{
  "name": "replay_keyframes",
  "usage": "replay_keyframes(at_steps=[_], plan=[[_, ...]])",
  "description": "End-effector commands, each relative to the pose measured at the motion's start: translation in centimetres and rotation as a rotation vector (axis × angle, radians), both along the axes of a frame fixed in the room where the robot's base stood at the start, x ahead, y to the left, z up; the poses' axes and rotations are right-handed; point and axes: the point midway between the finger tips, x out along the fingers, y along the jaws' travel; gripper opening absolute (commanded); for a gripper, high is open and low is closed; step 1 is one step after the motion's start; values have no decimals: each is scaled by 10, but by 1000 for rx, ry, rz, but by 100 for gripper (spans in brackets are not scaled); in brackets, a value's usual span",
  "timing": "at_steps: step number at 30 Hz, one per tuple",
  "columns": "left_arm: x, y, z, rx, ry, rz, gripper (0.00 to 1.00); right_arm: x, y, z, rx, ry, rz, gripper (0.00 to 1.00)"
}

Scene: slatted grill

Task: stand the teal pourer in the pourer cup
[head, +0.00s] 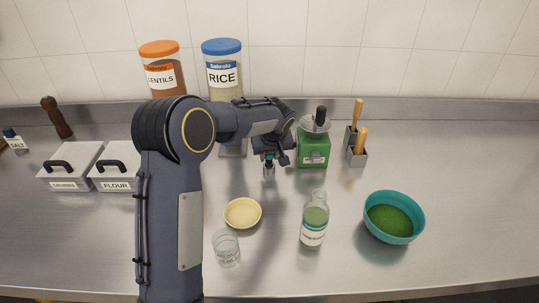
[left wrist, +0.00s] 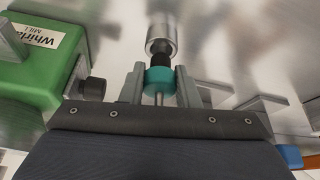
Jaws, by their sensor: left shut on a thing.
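My left gripper (head: 269,158) is shut on the teal pourer (left wrist: 160,80), which sits between its fingers (left wrist: 160,88) in the left wrist view. The pourer has a teal collar, a thin metal spout toward the camera and a black stopper at the far end. The metal pourer cup (left wrist: 161,36) lies in line beyond the stopper, and the stopper overlaps its mouth in the picture. I cannot tell how far the stopper is inside. In the head view a small metal piece shows just below the fingers. My right gripper is out of view.
The green mill (head: 313,152) stands just right of my left gripper. A grey holder (head: 357,157) with wooden handles is farther right. In front are a pale yellow bowl (head: 242,213), a glass (head: 226,247), a labelled bottle (head: 314,222) and a teal bowl (head: 391,235). The right counter is clear.

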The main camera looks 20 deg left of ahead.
Motion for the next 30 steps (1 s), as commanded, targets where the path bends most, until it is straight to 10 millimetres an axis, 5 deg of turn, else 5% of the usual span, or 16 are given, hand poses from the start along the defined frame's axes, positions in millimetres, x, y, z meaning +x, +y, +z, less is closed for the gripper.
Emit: replay_keyframes(at_steps=[30], plan=[[0,0,-7,0,0,0,0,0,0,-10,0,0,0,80]])
